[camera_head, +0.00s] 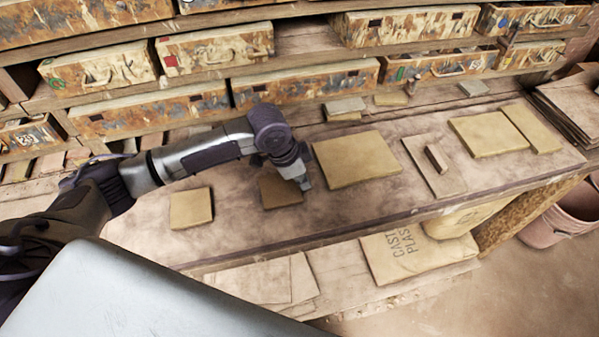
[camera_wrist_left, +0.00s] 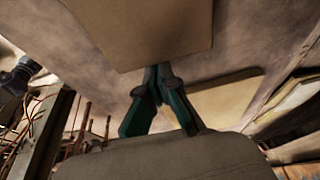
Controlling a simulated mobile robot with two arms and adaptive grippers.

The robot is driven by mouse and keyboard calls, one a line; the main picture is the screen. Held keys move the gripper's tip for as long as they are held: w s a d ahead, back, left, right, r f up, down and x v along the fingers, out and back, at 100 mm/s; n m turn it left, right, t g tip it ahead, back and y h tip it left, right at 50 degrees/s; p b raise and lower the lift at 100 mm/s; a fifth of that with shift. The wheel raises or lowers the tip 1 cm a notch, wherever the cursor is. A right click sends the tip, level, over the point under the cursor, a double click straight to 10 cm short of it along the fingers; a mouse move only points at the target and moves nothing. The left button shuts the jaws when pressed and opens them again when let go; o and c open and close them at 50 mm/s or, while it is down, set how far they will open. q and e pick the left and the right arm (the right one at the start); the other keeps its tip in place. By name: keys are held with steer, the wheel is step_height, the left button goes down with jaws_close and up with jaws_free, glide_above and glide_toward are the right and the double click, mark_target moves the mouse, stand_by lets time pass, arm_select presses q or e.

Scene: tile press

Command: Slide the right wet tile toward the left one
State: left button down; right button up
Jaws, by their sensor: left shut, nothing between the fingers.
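Two small square tan tiles lie flat on the bench. The left tile (camera_head: 190,208) is fully in view, and the right tile (camera_head: 276,194) is apart from it, with bare bench between them. My left gripper (camera_head: 305,184) is shut and empty, low at the right side of the right tile, and its wrist hides part of that tile. In the left wrist view the closed fingertips (camera_wrist_left: 158,70) are at the edge of a tan tile (camera_wrist_left: 145,30). I cannot tell whether they touch it. My right gripper is not in view.
A large tan slab (camera_head: 357,158) lies close to the right of my gripper. Further right are a board (camera_head: 424,160) with a small block (camera_head: 437,158) and more slabs (camera_head: 488,133). Drawers (camera_head: 305,83) line the back. The bench's front edge is near.

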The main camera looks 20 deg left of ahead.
mark_target(262, 194)
arm_select(q)
steer(key=s+a+p, duration=0.2)
steer(key=a, duration=0.1)
steer(key=s+a+p, duration=0.2)
steer(key=a, duration=0.1)
steer(key=s+a+p, duration=0.2)
steer(key=a, duration=0.1)
steer(key=shift+r, duration=0.15)
steer(key=shift+s+a, duration=0.25)
steer(key=shift+a, duration=0.05)
steer(key=shift+f, duration=0.2)
steer(key=shift+r, duration=0.15)
